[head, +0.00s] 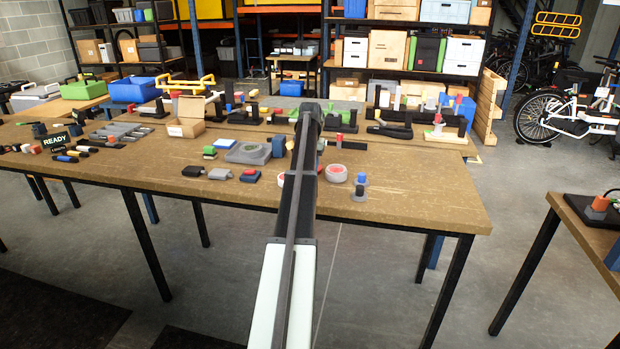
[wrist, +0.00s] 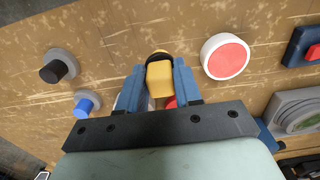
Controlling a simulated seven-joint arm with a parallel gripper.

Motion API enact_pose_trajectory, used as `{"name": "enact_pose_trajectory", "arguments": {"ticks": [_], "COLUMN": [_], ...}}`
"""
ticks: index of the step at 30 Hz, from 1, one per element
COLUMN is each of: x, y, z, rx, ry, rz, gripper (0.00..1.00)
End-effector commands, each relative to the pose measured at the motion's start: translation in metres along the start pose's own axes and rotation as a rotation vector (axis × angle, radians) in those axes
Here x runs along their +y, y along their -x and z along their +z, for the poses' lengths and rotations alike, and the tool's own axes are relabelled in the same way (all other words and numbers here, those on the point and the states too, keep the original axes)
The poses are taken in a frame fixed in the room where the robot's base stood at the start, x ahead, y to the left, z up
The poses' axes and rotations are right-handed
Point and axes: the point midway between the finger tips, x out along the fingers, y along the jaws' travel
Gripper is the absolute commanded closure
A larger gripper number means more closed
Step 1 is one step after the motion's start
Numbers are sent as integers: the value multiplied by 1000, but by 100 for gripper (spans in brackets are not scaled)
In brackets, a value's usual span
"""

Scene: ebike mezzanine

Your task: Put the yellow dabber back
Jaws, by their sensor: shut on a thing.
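My gripper (wrist: 160,68) is shut on the yellow dabber (wrist: 160,80), which sits between its blue fingers with a dark band at its far end. The wrist view looks down on the wooden table (wrist: 120,30); I cannot tell whether the dabber touches anything below. A white round pad with a red top (wrist: 227,57) lies just right of the fingers. Another red and white piece (wrist: 170,102) shows partly behind the gripper. In the head view my arm hides the gripper and the dabber.
A blue peg (wrist: 87,104) and a black peg (wrist: 54,70) stand on grey bases left of the gripper. A dark blue block (wrist: 302,48) and a grey tray (wrist: 300,115) lie to the right. The right end of the table (head: 430,205) is clear.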

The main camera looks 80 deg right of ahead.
Motion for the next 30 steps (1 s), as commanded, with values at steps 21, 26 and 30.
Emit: {"name": "enact_pose_trajectory", "arguments": {"ticks": [21, 26, 30], "x": [0, 0, 0], "y": [-41, -44, -44], "z": [0, 0, 0], "rx": [0, 0, 0], "ry": [1, 1, 1], "rz": [0, 0, 0], "gripper": [91, 62, 49]}}
